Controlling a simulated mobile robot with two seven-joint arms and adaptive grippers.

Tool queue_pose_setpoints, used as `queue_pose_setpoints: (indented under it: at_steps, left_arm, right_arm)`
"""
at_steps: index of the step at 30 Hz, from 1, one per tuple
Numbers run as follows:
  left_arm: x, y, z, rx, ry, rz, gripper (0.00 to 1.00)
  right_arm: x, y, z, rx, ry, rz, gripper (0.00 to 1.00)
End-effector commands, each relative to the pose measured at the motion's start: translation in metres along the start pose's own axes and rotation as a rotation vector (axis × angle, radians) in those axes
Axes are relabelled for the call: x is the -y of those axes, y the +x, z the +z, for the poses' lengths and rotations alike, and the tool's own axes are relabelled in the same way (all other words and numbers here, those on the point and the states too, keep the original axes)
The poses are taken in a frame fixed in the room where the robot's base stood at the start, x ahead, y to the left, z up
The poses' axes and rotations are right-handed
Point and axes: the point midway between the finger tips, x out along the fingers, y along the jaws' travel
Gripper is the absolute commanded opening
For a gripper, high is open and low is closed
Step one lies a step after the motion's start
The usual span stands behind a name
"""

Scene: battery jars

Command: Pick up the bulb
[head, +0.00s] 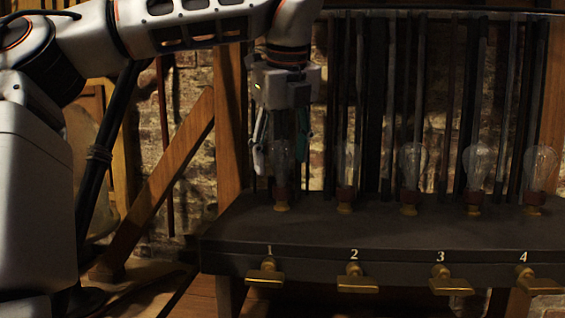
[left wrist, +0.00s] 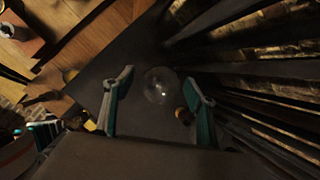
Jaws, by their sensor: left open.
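Several clear glass bulbs stand upright in a row on a dark bench, each with a reddish-brown collar on a brass base. The leftmost bulb (head: 281,155) is above the number 1. My left gripper (head: 280,168) points down over this bulb, open, with a finger on either side of its glass. In the left wrist view, the bulb (left wrist: 160,86) shows as a round glass shape between the two teal-lined fingers (left wrist: 157,92). I see no clear contact. A reddish-brown piece shows beside the right finger, partly hidden.
The dark bench (head: 400,232) has numbers and brass handles (head: 265,274) along its front. Other bulbs (head: 347,167) stand to the right. Dark vertical rods (head: 390,100) rise close behind them. A wooden post (head: 228,130) and slanting brace stand at left.

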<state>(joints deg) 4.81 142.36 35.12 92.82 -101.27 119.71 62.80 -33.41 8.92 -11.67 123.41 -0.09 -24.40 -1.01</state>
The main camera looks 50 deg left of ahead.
Motion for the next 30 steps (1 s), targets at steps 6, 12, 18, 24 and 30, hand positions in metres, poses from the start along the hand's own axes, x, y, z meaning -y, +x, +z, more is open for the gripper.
queue_pose_setpoints:
  at_steps: [6,12,18,24,30]
  left_arm:
    - [0.000,0.000,0.000,0.000,0.000,0.000,0.20]
    - [0.000,0.001,0.000,-0.001,0.000,0.001,0.20]
    - [0.001,-0.004,0.002,0.001,-0.002,0.001,0.20]
    - [0.003,-0.023,0.010,0.003,-0.004,-0.003,0.20]
    - [0.000,-0.041,0.000,0.000,0.003,-0.002,0.20]
  right_arm:
    - [0.001,-0.001,0.002,0.004,0.003,0.001,0.24]
    - [0.000,0.000,0.005,0.011,0.006,0.003,0.24]
    - [-0.001,0.000,0.007,0.014,0.005,0.005,0.24]
    - [-0.003,-0.001,0.001,0.006,0.003,0.008,0.24]
    - [-0.004,-0.002,0.003,0.012,0.003,0.009,0.24]
